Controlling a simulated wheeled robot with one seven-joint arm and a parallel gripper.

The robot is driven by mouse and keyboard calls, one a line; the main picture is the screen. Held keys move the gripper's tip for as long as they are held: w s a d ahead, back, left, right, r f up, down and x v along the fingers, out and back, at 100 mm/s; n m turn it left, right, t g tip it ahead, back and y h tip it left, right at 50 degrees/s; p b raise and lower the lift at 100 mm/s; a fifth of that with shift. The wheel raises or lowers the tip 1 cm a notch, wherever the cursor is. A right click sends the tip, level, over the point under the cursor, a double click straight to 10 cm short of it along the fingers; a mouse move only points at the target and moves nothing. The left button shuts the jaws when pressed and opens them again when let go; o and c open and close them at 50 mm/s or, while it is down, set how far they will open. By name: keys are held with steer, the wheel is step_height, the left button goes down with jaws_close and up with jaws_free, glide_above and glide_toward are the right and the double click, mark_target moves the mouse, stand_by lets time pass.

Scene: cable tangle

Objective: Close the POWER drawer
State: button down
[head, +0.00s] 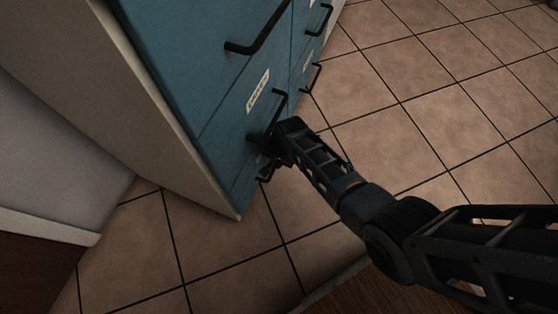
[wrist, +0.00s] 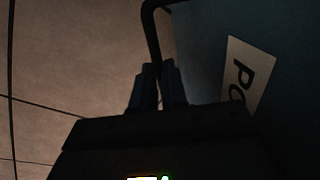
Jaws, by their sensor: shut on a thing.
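The blue drawer front (head: 225,135) low on the cabinet bears a white label (head: 258,91), too small to read in the head view. In the wrist view a label (wrist: 246,78) shows the letters "Po"; the rest is hidden by my gripper body. My gripper (wrist: 158,75) is shut on the black bar handle (wrist: 150,28), which rises from between its two fingers. In the head view my gripper (head: 266,142) is at the lower part of that handle (head: 279,103). The drawer front looks about flush with the cabinet face; I cannot tell a small gap.
Another handle (head: 262,38) sits on the blue front above, and more handles (head: 319,20) are farther along the cabinet. The cabinet's pale side (head: 120,110) is at the left. Tiled floor (head: 420,100) lies clear to the right.

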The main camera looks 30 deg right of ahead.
steer(key=shift+w+a, duration=0.15)
steer(key=shift+w, duration=0.1)
steer(key=c, duration=1.2)
jaws_free()
steer(key=shift+o, duration=0.2)
steer(key=shift+s, duration=0.1)
